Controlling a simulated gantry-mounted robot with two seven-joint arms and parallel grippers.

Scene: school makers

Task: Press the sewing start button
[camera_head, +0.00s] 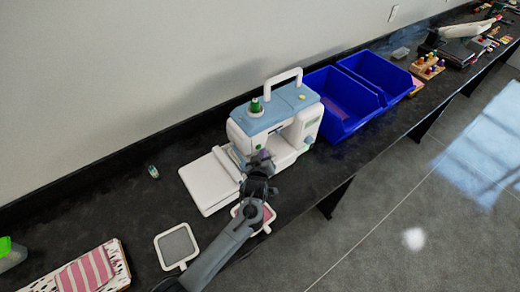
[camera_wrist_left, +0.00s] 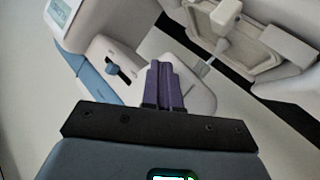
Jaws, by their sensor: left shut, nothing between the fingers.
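The white and light-blue sewing machine (camera_head: 270,116) stands on the black bench in the head view. My left gripper (camera_head: 262,157) is in front of its needle-side end, pointing at the machine. In the left wrist view the purple fingers (camera_wrist_left: 163,84) are shut together and empty. They are in front of the white face of the sewing machine (camera_wrist_left: 150,50), which carries a blue knob and a dark slot (camera_wrist_left: 124,67). I cannot tell whether the fingertips touch the face. The start button cannot be made out; the fingers cover part of the panel. My right gripper is not in view.
A white extension table (camera_head: 208,184) lies at the machine's left. Two blue bins (camera_head: 335,125) stand to its right. Framed swatches, one grey (camera_head: 177,245), lie near the front edge. The wall runs behind.

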